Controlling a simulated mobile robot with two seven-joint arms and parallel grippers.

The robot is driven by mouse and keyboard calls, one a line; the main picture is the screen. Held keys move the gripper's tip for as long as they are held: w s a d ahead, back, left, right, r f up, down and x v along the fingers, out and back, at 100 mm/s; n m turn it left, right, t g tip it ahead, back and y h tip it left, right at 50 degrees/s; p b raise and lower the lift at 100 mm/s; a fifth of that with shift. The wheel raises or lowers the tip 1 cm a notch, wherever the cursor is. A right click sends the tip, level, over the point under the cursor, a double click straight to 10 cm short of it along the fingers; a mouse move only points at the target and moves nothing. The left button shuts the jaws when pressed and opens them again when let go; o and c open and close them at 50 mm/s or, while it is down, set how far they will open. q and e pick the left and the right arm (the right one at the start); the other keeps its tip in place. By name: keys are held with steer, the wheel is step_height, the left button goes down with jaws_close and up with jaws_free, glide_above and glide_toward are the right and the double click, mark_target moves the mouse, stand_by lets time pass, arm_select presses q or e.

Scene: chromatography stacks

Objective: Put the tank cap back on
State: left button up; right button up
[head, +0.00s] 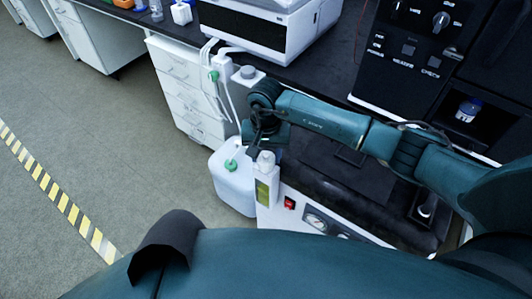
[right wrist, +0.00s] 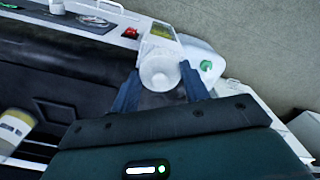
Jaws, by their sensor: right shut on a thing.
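My right gripper (head: 264,143) is over the front left corner of the white instrument, and its fingers also show in the right wrist view (right wrist: 160,75). It is shut on a round white cap (right wrist: 160,70), held between the two dark blue fingers. In the head view a white cap-like piece (head: 265,160) shows just below the gripper, above the yellow-green window. I cannot tell whether it touches what is below it. A white tank (head: 233,188) with a green fitting (head: 230,165) stands left of the instrument. My left gripper is not in view.
The white instrument has a red switch (head: 290,203), dials and a dark top. White tubes (head: 228,95) run down beside the drawer cabinet (head: 180,85). A dark equipment panel (head: 420,50) stands at the upper right. The floor at left is clear, with a yellow striped line (head: 55,190).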

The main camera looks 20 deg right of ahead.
steer(key=shift+b, duration=0.3)
stand_by(0.8)
steer(key=shift+f+b, duration=0.2)
steer(key=shift+b, duration=0.45)
stand_by(1.0)
stand_by(0.3)
steer(key=o, duration=1.5)
steer(key=shift+r, duration=0.15)
steer(key=shift+r+p, duration=1.8)
steer(key=shift+r, duration=1.6)
